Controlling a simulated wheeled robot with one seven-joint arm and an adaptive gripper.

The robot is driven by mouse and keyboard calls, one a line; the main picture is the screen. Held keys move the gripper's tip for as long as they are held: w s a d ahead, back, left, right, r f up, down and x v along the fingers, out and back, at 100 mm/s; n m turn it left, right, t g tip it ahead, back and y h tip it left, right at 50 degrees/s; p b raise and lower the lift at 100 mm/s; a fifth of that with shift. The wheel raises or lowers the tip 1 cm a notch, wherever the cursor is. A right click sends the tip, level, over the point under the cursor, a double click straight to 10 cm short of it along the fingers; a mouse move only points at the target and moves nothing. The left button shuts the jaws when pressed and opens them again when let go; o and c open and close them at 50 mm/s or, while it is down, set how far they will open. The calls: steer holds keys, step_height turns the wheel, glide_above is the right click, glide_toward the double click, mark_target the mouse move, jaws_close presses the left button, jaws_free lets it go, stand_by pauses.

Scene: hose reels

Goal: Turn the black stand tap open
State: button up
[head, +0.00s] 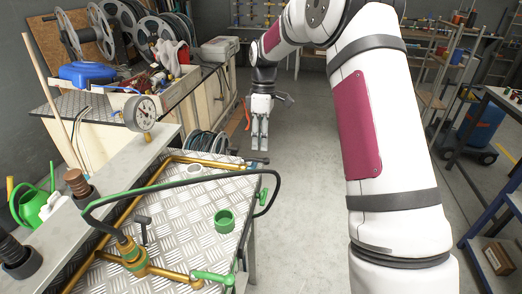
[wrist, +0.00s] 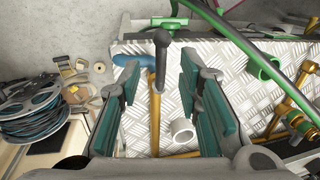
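A black handle with a rounded end (wrist: 162,42) stands at the end of a brass pipe (wrist: 155,118) in the wrist view; I take it as the black stand tap. A blue lever (wrist: 128,62) sits beside it. In the head view, a small dark fitting (head: 254,161) shows at the bench's far right corner. My gripper (head: 259,146) hangs pointing down over that corner. In the wrist view my gripper (wrist: 160,75) is open and empty, with the black handle in line with the gap between its fingers. Contact cannot be told.
The metal bench top (head: 185,215) carries a green cup (head: 224,221), a pale ring (wrist: 182,131) and a black T-shaped handle (head: 144,228). A dark hose (head: 190,177) arches over it. A pressure gauge (head: 140,113) stands left. Floor right of the bench is clear.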

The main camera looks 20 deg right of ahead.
step_height(320, 180, up, 7)
steer(key=w, duration=0.1)
steer(key=shift+d, duration=0.4)
steer(key=shift+r, duration=0.1)
steer(key=s+a+r+m+t+h, duration=0.1)
steer(key=s+a+r+m+t, duration=0.15)
steer(key=s+r, duration=0.45)
steer(key=s+a+r+m+t+h, duration=0.15)
steer(key=s+a+r, duration=0.3)
steer(key=s, duration=0.45)
steer(key=s+a+f+m+t, duration=0.1)
steer(key=s+f+m, duration=0.1)
steer(key=s, duration=0.7)
steer(key=s+a+f+m+t+y, duration=0.1)
steer(key=s+m, duration=0.4)
steer(key=s, duration=0.5)
steer(key=shift+s+f, duration=0.3)
steer(key=shift+f, duration=0.2)
